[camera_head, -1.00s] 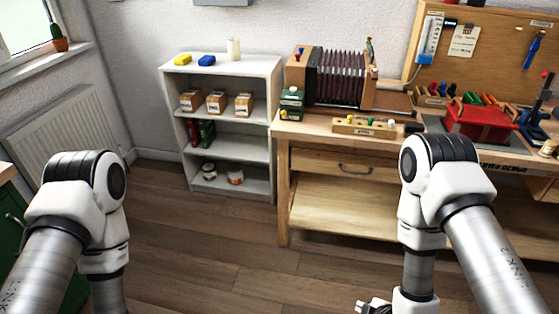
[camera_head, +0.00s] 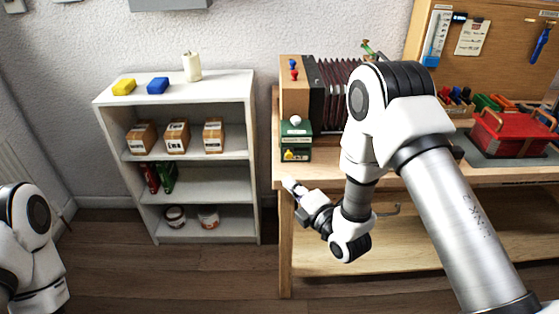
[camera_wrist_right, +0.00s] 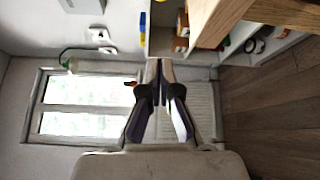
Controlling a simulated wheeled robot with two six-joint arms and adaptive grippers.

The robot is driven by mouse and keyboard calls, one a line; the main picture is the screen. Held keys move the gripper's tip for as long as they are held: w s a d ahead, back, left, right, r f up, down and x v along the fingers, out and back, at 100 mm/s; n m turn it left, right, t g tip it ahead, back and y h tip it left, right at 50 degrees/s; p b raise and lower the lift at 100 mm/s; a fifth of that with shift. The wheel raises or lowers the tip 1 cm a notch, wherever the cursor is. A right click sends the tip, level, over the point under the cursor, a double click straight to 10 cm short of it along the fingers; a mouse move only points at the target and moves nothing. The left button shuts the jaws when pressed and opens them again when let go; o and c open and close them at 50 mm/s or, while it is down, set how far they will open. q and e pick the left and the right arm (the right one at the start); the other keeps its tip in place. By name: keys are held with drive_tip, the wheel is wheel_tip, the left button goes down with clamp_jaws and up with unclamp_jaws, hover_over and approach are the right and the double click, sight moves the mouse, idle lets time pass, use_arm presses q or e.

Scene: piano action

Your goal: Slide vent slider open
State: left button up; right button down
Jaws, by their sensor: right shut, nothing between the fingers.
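No vent slider can be clearly made out. A grey panel (camera_head: 170,4) on the wall is cut off by the top edge of the head view; I cannot tell whether it is the vent. My right gripper (camera_head: 291,187) is shut and empty, in front of the left end of the workbench. Its closed fingers also show in the right wrist view (camera_wrist_right: 158,66), with nothing between them. Only part of my left arm shows at the left edge; its gripper is out of view.
A white shelf unit (camera_head: 258,190) stands left of the workbench (camera_head: 284,225). A bellows box (camera_head: 295,102) and a red toolbox (camera_head: 510,135) stand on the bench. The wrist view shows a window (camera_wrist_right: 85,91) and a radiator (camera_wrist_right: 200,100).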

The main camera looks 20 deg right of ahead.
sight(289, 153)
drive_tip(key=w, duration=0.3)
drive_tip(key=w+p, duration=0.1)
drive_tip(key=w, duration=0.2)
drive_tip(key=w+d+p, duration=0.1)
drive_tip(key=w, duration=0.2)
drive_tip(key=shift+w, duration=0.35)
drive_tip(key=shift+d, duration=0.2)
drive_tip(key=shift+a+f, duration=0.1)
